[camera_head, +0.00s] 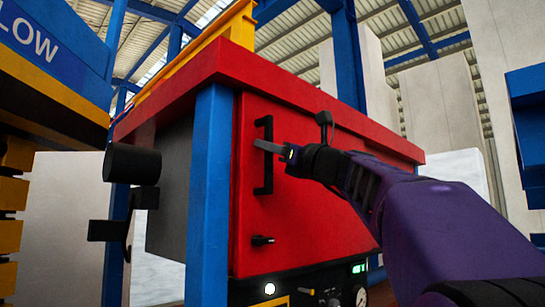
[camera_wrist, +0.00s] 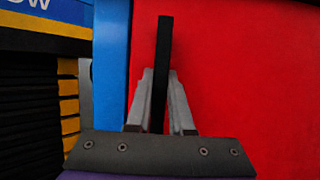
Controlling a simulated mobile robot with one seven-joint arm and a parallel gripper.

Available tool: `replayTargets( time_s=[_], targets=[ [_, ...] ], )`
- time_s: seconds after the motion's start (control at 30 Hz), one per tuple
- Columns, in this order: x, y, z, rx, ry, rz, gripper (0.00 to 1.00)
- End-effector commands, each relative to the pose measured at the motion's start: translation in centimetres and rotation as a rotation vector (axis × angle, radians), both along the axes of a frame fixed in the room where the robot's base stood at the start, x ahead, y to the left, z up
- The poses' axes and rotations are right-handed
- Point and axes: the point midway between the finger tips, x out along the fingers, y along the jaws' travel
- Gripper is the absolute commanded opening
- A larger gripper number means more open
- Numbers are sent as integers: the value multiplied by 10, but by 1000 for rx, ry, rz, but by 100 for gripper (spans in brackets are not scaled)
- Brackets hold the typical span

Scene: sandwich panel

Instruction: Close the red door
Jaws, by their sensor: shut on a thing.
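The red door (camera_head: 300,190) is a flat red panel in a red and blue frame. In the head view it looks flush with the frame, though I cannot tell if it is fully closed. A black vertical bar handle (camera_head: 264,180) is on its left side. My gripper (camera_head: 268,147) reaches the handle from the right. In the wrist view the red door (camera_wrist: 250,80) fills the right side, and the two grey fingers of my gripper (camera_wrist: 160,95) are on either side of the black handle (camera_wrist: 165,40), shut on it.
A blue post (camera_head: 208,195) stands just left of the door. A small black latch (camera_head: 262,240) sits below the handle. A panel with gauges (camera_head: 361,296) lies under the door. Yellow and black machinery (camera_head: 14,180) stands at the far left.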

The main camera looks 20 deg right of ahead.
Motion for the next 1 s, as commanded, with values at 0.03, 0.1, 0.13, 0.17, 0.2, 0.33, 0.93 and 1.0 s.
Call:
replayTargets(
  time_s=[0.03, 0.1, 0.13, 0.17, 0.2, 0.33, 0.93, 1.0],
  targets=[
    [-1, 3, -2, -2, 1, 1, 0],
    [-2, 5, -2, -2, 2, -1, 0],
    [-2, 6, -2, -2, 2, -1, 0],
    [-3, 7, -2, -2, 3, -2, 0],
    [-3, 7, -2, -2, 2, -1, 0],
    [-3, 8, -2, -1, 3, 0, 0],
    [-3, 8, 0, -1, 1, -1, 50],
    [-3, 8, 0, -1, 1, -1, 50]
  ],
)
